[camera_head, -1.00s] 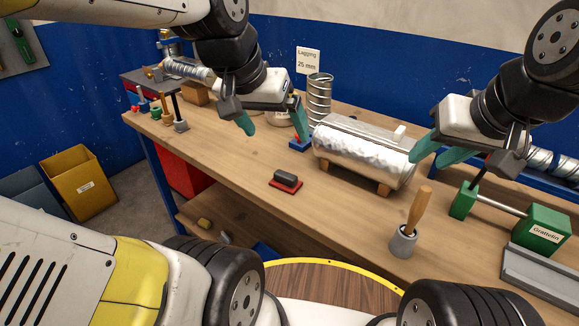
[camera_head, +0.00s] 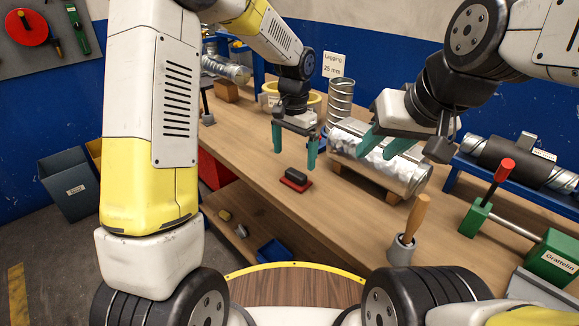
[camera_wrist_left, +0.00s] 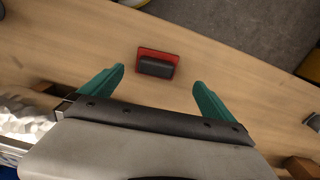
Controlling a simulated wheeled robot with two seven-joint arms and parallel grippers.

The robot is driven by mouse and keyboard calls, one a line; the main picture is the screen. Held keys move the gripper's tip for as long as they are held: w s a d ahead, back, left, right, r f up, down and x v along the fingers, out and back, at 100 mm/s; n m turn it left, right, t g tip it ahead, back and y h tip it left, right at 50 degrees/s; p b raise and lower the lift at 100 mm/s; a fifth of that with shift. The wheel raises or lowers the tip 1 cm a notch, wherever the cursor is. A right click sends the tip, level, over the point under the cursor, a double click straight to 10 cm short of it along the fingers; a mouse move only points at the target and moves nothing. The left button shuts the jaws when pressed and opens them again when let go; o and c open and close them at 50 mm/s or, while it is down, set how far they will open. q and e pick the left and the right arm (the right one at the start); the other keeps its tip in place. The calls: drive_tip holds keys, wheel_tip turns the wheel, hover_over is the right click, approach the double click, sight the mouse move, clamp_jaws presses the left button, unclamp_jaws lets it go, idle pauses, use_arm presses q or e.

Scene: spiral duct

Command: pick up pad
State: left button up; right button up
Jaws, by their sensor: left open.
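The pad (camera_head: 296,180), a dark block on a red base, lies flat on the wooden bench near its front edge. It also shows in the left wrist view (camera_wrist_left: 157,64), beyond the fingertips and between their lines. My left gripper (camera_head: 295,155) points down above the bench, just behind the pad in the head view. Its teal fingers are apart with nothing between them; they also show in the left wrist view (camera_wrist_left: 158,78).
The metal cylinder (camera_head: 412,176) rests on wooden supports right of the pad. A wooden-handled tool in a grey cup (camera_head: 402,247) stands nearer the front. A spiral duct (camera_head: 341,98) stands behind. Green "Gratteln" equipment (camera_head: 553,256) is at right. Bench around the pad is clear.

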sight(296, 172)
use_arm(q)
drive_tip(key=f, duration=0.7)
drive_tip(key=shift+s+d+f, duration=0.15)
drive_tip(key=shift+d+f, duration=0.1)
drive_tip(key=shift+d, duration=0.05)
drive_tip(key=c, duration=1.5)
drive_tip(key=shift+o, duration=0.2)
drive_tip(key=shift+r, duration=0.85)
wheel_tip(296, 172, up, 2)
drive_tip(key=shift+r, duration=0.1)
drive_tip(key=s+a+r, duration=0.1)
drive_tip(key=s, duration=1.5)
